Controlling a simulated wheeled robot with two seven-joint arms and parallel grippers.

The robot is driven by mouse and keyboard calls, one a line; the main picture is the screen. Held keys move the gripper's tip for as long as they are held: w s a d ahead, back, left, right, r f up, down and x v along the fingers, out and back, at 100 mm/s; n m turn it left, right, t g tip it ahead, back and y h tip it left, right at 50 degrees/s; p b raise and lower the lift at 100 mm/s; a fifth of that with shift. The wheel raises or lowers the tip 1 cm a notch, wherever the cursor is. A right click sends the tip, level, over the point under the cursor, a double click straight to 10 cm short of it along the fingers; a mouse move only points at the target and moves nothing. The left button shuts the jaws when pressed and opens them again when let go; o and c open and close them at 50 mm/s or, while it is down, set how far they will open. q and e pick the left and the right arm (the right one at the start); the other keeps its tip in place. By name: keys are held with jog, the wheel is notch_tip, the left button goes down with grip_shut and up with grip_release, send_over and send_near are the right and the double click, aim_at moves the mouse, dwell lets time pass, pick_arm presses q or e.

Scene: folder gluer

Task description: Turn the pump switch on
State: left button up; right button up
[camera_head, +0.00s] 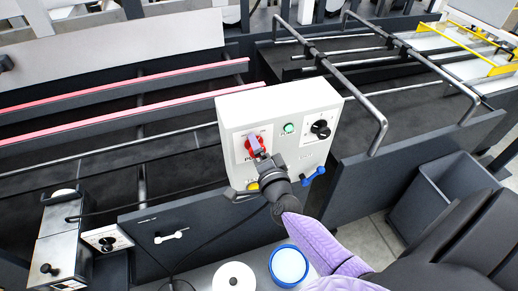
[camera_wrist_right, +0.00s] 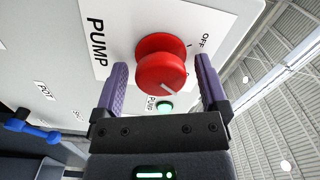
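The pump switch is a red round knob (camera_head: 254,143) on the front of a white control box (camera_head: 232,113). In the right wrist view the red knob (camera_wrist_right: 162,65) has a short white mark on its face, with "PUMP" printed to its left and "OFF" at its upper right. My right gripper (camera_head: 257,148) is in front of the switch and partly hides it. In the wrist view its two purple fingers (camera_wrist_right: 160,88) stand apart, one on each side of the knob. Whether they touch it I cannot tell. My left gripper is not in view.
The box also carries a green button (camera_head: 289,128), a black dial (camera_head: 320,129) and a blue-handled valve (camera_head: 314,176). A metal guide bar (camera_head: 375,110) rises right of the box. A blue-rimmed pot (camera_head: 289,265) and a white round lid (camera_head: 234,277) are below. A grey bin (camera_head: 437,190) stands right.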

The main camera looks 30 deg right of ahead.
jog(key=v, duration=1)
